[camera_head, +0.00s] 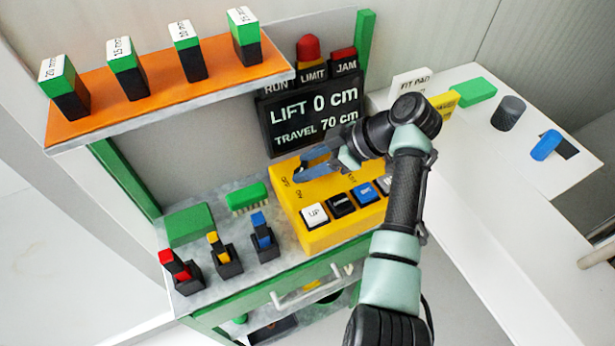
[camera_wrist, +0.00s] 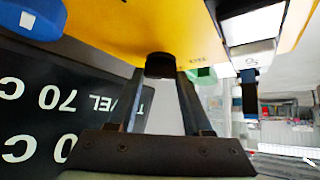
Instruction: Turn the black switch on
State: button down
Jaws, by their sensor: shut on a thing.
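The black switch (camera_wrist: 160,64) sits on the yellow control box (camera_wrist: 120,25), between my fingertips in the wrist view. My gripper (camera_wrist: 160,78) is shut on it, one finger on each side. In the head view my gripper (camera_head: 304,165) reaches in from the right over the back left part of the yellow box (camera_head: 325,234). There the fingers largely hide the switch, beside small OFF and ON labels. Which way the switch is set cannot be told.
Push buttons, including a white UP button (camera_head: 314,215), line the box's front. A dark display (camera_head: 312,115) reading LIFT 0 cm stands close behind my gripper. An orange shelf (camera_head: 165,92) with green-topped blocks is upper left. Red, yellow and blue switches (camera_head: 220,253) stand at the front left.

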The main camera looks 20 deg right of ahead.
jog(key=shift+w+d+f+n+g+y+b, duration=0.1)
jog(key=shift+n+g+y+b, duration=0.5)
jog(key=shift+n+b, duration=0.65)
jog(key=shift+b, duration=0.3)
jog(key=shift+c, duration=1.6)
grip_release()
jog(key=shift+r+m+p, duration=0.25)
jog(key=shift+m+p, duration=0.1)
jog(key=shift+p, duration=0.15)
